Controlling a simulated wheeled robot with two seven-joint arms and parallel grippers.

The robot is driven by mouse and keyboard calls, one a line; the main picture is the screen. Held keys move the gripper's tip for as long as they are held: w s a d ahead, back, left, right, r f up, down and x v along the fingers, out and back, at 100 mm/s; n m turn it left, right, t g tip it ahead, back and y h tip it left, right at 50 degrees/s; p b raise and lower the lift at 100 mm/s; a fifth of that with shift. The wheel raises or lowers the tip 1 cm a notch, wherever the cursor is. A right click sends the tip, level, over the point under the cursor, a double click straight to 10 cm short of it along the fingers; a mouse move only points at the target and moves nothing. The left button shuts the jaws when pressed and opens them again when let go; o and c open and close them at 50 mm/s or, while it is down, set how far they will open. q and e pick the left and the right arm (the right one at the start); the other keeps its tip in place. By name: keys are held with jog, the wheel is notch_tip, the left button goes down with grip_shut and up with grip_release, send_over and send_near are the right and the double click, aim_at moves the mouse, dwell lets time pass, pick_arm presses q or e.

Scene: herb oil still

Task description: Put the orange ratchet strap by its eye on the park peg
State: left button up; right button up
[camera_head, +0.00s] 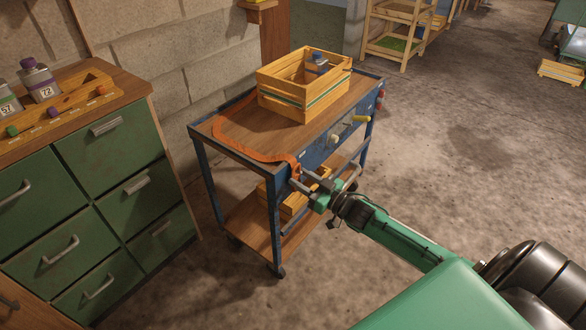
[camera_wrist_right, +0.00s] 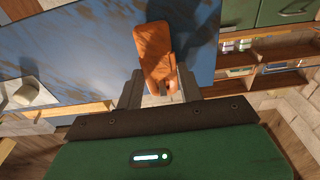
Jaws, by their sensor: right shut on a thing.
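The orange ratchet strap (camera_head: 250,153) loops over the left part of the cart top, from beside the crate to the front edge. My right gripper (camera_head: 301,177) is shut on the strap's orange end piece at the cart's front left corner. In the right wrist view this orange piece (camera_wrist_right: 156,55) sits between the fingers (camera_wrist_right: 157,92), before the blue panel. A pale peg-like knob (camera_head: 334,139) sticks out of the cart's blue front panel, right of the gripper; I cannot tell whether it is the park peg. The strap's eye is not clear. My left gripper is out of view.
A wooden crate (camera_head: 290,108) holding a dark-capped bottle (camera_head: 317,64) stands on the cart top (camera_head: 240,141). A yellow handle (camera_head: 360,119) and a red knob (camera_head: 380,94) also stick out of the cart. Green drawers (camera_head: 115,140) stand left.

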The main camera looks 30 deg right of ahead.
jog(key=shift+w+a+f, duration=0.1)
jog(key=shift+w+a, duration=0.05)
jog(key=shift+w, duration=0.15)
dwell(0.4)
jog(key=shift+f, duration=0.25)
dwell(0.4)
jog(key=o, duration=1.1)
jog(key=shift+c, duration=0.2)
jog(key=shift+s, duration=0.1)
jog(key=p+v, duration=0.1)
jog(key=v, duration=1.2)
jog(key=shift+s+p, duration=0.35)
jog(key=shift+f, duration=0.15)
